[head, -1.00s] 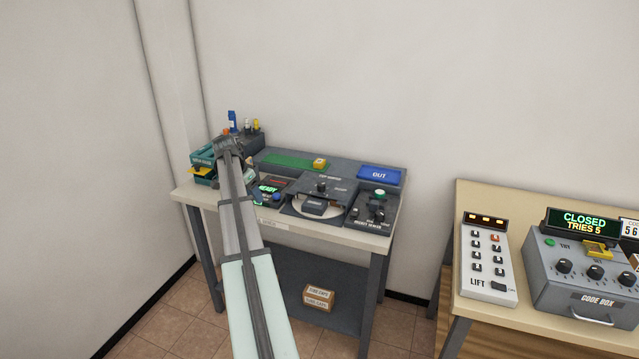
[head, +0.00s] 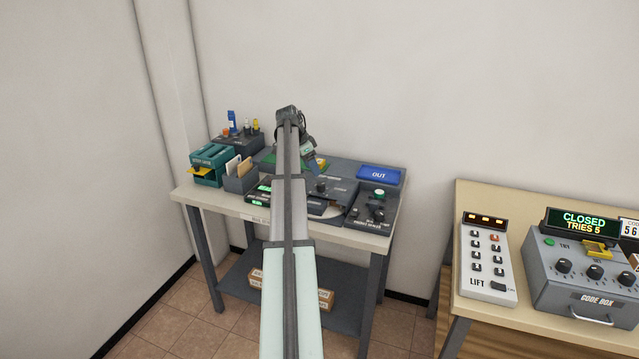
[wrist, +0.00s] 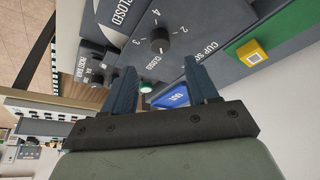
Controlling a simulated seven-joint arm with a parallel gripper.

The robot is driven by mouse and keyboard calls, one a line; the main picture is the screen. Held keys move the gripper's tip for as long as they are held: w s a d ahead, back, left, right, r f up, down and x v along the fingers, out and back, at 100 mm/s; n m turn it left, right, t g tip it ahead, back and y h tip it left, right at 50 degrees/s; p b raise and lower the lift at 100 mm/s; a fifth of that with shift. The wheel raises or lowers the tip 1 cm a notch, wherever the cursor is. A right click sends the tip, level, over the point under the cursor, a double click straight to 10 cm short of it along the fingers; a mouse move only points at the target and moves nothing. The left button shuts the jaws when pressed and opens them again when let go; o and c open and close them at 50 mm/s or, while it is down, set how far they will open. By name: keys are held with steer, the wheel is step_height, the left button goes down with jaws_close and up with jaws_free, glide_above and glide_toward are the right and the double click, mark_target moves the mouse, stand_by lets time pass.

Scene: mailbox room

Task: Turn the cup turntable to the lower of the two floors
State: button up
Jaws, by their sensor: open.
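The cup turntable unit, labelled "CUP SO…" in the wrist view, has a dark round knob (wrist: 160,40) ringed by the marks 2, 3, 4 and CLOSED. A small pale mark on the knob seems to face CLOSED. In the head view the knob (head: 321,187) sits on the dark unit, with part of the pale turntable disc (head: 334,208) showing; my arm hides the rest. My gripper (wrist: 158,80) is open and empty, its two blue fingers apart from the knob and facing it. In the head view my gripper (head: 309,158) hangs over the back of the unit.
A yellow block (wrist: 252,52) sits on a green pad beside the turntable unit. The blue OUT tray (head: 379,174) and a panel with a green button (head: 379,192) lie to the right. A teal device (head: 206,167) and a card holder (head: 240,180) stand left.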

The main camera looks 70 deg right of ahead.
mark_target(321, 184)
steer(key=x, duration=0.8)
steer(key=shift+f, duration=0.25)
steer(key=shift+c, duration=0.2)
jaws_close()
